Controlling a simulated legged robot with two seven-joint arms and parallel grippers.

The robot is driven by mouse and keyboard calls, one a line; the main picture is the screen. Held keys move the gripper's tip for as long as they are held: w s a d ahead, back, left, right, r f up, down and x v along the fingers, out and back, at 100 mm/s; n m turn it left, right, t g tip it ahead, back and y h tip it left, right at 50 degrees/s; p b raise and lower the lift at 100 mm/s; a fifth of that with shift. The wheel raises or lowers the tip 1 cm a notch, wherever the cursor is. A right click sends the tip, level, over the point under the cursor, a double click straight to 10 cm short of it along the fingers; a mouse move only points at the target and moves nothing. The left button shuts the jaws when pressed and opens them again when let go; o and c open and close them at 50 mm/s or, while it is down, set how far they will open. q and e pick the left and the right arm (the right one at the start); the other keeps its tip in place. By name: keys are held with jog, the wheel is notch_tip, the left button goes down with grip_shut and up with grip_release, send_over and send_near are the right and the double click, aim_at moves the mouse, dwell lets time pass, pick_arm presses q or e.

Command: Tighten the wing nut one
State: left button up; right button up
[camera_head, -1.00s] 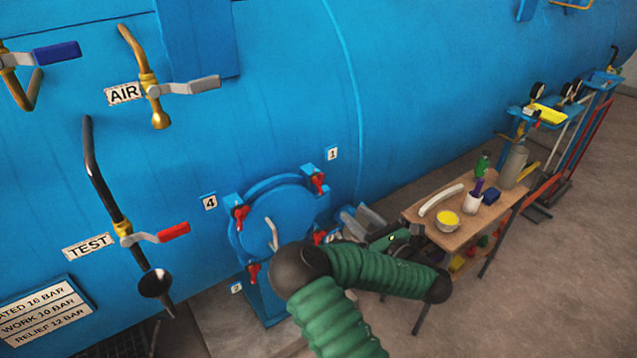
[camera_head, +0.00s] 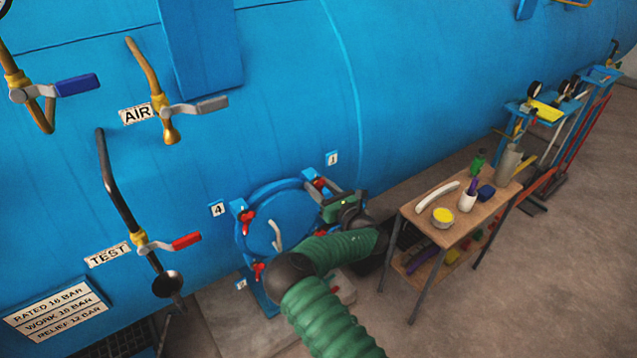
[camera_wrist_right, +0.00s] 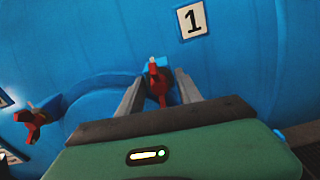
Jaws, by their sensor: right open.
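Wing nut one (camera_head: 319,183) is red and sits at the upper right of the round blue hatch (camera_head: 281,222), just below the label "1" (camera_head: 332,158). In the right wrist view the wing nut (camera_wrist_right: 158,88) stands between the two grey fingers, with a pale stud tip above it. My right gripper (camera_wrist_right: 159,78) is open, one finger on each side of the nut; I cannot tell whether either finger touches it. In the head view my right gripper's green body (camera_head: 340,207) is at the hatch's right edge. My left gripper is not in view.
Other red wing nuts (camera_head: 247,221) sit around the hatch, one near label "4" (camera_head: 218,209). The red-handled test valve (camera_head: 186,241) is left of it. A wooden table (camera_head: 418,228) with a bowl and bottles stands to the right.

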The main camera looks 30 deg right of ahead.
grip_shut()
dwell(0.3)
